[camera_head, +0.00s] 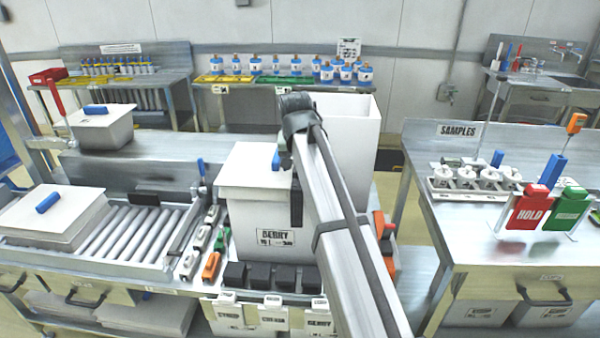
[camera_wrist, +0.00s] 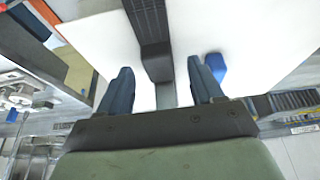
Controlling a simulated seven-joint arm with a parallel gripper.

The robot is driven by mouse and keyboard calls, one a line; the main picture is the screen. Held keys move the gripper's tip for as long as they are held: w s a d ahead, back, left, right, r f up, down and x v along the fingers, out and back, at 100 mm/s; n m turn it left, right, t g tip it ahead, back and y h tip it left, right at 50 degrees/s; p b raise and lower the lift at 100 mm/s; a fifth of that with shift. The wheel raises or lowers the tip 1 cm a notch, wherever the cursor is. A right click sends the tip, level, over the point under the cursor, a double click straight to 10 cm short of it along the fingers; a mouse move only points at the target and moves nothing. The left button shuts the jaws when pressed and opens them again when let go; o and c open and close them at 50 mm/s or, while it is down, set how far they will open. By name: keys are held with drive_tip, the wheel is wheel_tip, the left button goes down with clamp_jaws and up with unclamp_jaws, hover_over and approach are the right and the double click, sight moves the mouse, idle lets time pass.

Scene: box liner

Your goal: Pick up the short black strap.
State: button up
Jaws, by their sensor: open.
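In the wrist view, a black ribbed strap (camera_wrist: 148,18) with a thicker block-like end (camera_wrist: 157,64) lies along a white box surface. The end is between the two dark blue fingers of my gripper (camera_wrist: 164,84), which are apart. A gap shows on both sides of the strap; I cannot tell its depth from the fingers. In the head view, a black strip (camera_head: 297,202) stands upright at the right of the white BERRY box (camera_head: 240,200), partly hidden by my arm. It seems to be the same strap. My gripper is mostly hidden there behind my arm.
A blue lid handle (camera_wrist: 215,66) is close beside the right finger in the wrist view. Several black blocks (camera_head: 285,277) line the ledge before the BERRY box. A tall open white bin (camera_head: 352,125) stands behind. A roller tray (camera_head: 125,235) is at left.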

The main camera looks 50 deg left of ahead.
drive_tip(key=shift+w+a+f, duration=0.15)
drive_tip(key=shift+f, duration=0.3)
clamp_jaws()
idle(0.3)
